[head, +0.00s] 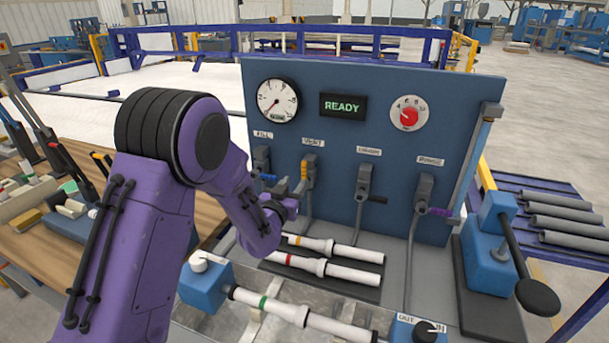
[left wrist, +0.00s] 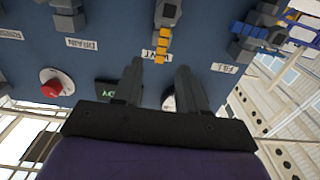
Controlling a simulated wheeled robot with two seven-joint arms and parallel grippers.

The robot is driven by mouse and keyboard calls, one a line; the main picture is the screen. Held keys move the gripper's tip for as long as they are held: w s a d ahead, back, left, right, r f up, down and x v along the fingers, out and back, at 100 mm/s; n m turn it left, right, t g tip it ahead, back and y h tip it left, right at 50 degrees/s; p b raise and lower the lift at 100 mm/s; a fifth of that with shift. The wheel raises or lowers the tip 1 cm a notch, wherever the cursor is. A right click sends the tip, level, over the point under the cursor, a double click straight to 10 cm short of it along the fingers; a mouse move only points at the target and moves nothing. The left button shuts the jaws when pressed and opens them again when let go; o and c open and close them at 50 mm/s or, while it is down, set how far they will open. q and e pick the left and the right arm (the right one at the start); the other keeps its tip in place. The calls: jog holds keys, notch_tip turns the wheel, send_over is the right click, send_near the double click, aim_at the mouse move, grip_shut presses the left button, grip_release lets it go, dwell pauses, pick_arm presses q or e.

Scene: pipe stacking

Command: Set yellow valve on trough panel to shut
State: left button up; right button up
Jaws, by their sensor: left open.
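The yellow valve (head: 304,171) is on the blue trough panel (head: 340,75), below the vent label. In the left wrist view, which is upside down, its yellow handle (left wrist: 161,47) runs from a grey valve body toward the label. My left gripper (head: 296,196) is in front of the panel, close to this valve and partly hidden by my purple arm. In the wrist view the left gripper (left wrist: 160,68) has its two fingers apart, with the handle's end near the gap between the tips. I cannot tell whether they touch. My right gripper is not in view.
A blue-handled valve (head: 264,170) is close by on the left; a black-handled drain valve (head: 365,190) and a purple-handled valve (head: 427,200) are to the right. White pipes (head: 320,265) lie below. A lever pump (head: 497,245) stands at the right.

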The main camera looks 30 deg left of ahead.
aim_at(303, 170)
pick_arm(q)
jog(key=p+x, duration=0.2)
jog(key=x, duration=0.6)
jog(key=shift+w+a+r+p, duration=0.15)
jog(key=shift+w+a+p, duration=0.05)
jog(key=shift+p, duration=0.2)
jog(key=shift+w+a, duration=0.1)
jog(key=shift+w, duration=0.4)
grip_shut()
